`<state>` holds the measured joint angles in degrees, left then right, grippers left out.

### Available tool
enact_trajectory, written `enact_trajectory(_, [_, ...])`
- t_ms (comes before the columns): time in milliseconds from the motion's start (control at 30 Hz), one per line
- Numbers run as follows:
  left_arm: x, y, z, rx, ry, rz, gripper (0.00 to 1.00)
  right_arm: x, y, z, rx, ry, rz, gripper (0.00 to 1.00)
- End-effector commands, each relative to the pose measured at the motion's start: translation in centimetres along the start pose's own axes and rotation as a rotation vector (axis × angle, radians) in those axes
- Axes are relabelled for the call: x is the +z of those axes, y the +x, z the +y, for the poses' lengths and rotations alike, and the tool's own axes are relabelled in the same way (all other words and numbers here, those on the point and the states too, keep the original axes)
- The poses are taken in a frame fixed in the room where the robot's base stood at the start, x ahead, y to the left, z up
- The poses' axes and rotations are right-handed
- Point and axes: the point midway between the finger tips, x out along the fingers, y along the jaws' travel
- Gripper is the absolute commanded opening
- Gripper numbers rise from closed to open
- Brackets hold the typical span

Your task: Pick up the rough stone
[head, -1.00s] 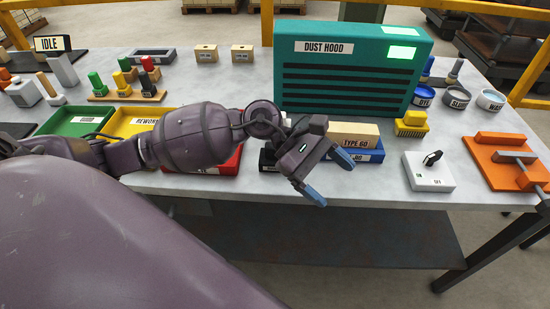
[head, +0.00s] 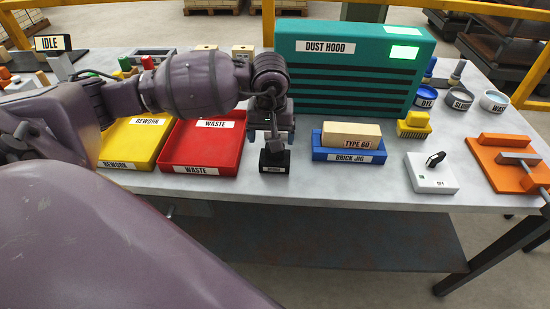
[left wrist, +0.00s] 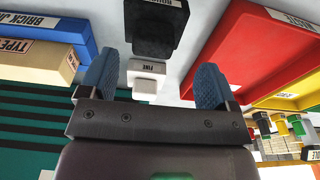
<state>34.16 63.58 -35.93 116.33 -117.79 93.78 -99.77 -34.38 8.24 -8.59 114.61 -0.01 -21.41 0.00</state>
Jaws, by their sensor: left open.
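The rough stone (head: 274,159) is a black block with a small white label, on the table between the red tray and the blue brick jig. It also shows in the left wrist view (left wrist: 155,30) at the top, beyond the fingertips. My left gripper (head: 271,132) is open and empty, pointing down just behind the rough stone. In the left wrist view its blue fingers (left wrist: 156,78) are spread apart. A pale block labelled FINE (left wrist: 147,80) shows between them; the gripper hides it in the head view. My right gripper is not in view.
The red waste tray (head: 163,158) is left of the stone. The blue brick jig (head: 348,155) with a TYPE 60 brick (head: 351,131) is to the right. The teal dust hood (head: 345,95) stands behind. The table's front edge is just ahead of the stone.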

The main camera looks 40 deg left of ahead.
Motion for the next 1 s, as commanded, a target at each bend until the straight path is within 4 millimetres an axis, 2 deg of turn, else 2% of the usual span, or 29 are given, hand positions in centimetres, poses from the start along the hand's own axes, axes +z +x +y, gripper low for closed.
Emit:
enact_trajectory(233, [-0.1,1.6,0.2,0.002,-0.001,-0.003,0.83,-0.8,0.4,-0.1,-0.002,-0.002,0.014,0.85])
enact_trajectory(533, [-0.6,5.4,0.7,0.000,-0.003,-0.003,0.83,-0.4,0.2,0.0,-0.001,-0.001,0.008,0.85])
enact_trajectory(867, [-0.6,5.9,0.7,0.001,0.000,0.000,0.83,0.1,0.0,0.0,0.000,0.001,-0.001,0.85])
enact_trajectory(1000, [-0.6,5.9,0.7,0.001,-0.001,0.000,0.63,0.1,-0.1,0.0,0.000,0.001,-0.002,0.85])
